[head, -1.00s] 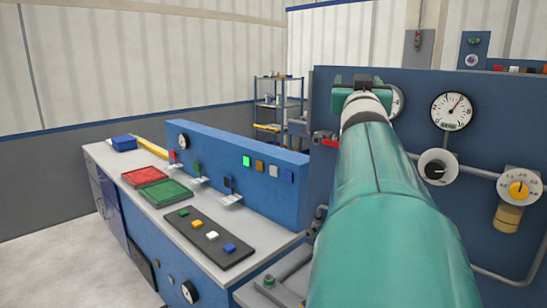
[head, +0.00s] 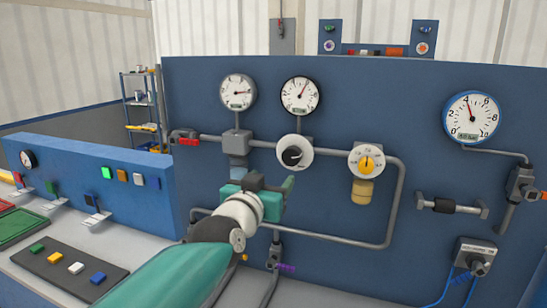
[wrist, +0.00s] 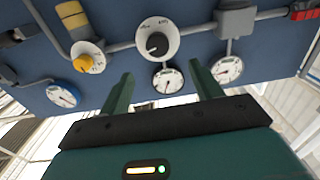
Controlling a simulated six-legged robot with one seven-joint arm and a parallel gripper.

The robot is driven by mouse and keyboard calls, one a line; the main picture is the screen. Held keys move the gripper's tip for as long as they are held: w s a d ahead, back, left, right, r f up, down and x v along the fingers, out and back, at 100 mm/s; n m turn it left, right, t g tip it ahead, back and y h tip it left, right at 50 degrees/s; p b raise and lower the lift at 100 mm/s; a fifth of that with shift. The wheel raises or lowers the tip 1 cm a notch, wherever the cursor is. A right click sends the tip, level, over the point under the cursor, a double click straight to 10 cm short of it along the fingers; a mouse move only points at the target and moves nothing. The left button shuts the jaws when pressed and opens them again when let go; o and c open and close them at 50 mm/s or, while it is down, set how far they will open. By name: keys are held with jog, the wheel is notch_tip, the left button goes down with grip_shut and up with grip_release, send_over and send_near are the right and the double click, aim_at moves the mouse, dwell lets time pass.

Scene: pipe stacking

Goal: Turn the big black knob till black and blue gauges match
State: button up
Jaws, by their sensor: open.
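The big black knob (head: 293,157) sits on a round white dial on the blue panel. The wrist view shows it too (wrist: 157,44), between and beyond my fingers. Above it is the black-rimmed gauge (head: 301,96), its needle pointing up and right. The blue-rimmed gauge (head: 472,118) is at the panel's right, its needle pointing up and slightly left, near 4. Both gauges also show in the wrist view, black (wrist: 168,81) and blue (wrist: 64,95). My gripper (head: 266,182) is open and empty, below and left of the knob in the head view, apart from it.
A grey-rimmed gauge (head: 238,92) is left of the black one. A yellow knob (head: 366,164) on a white dial is right of the black knob. Grey pipes (head: 400,195) run along the panel. A red-handled valve (head: 186,138) is at left. A workbench (head: 30,262) stands lower left.

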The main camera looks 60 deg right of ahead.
aim_at(290, 159)
jog(key=d, duration=0.7)
jog(key=w+d, duration=0.1)
jog(key=d, duration=0.3)
jog(key=shift+d, duration=0.35)
jog(key=shift+w+d, duration=0.25)
jog(key=shift+d, duration=0.6)
jog(key=c, duration=1)
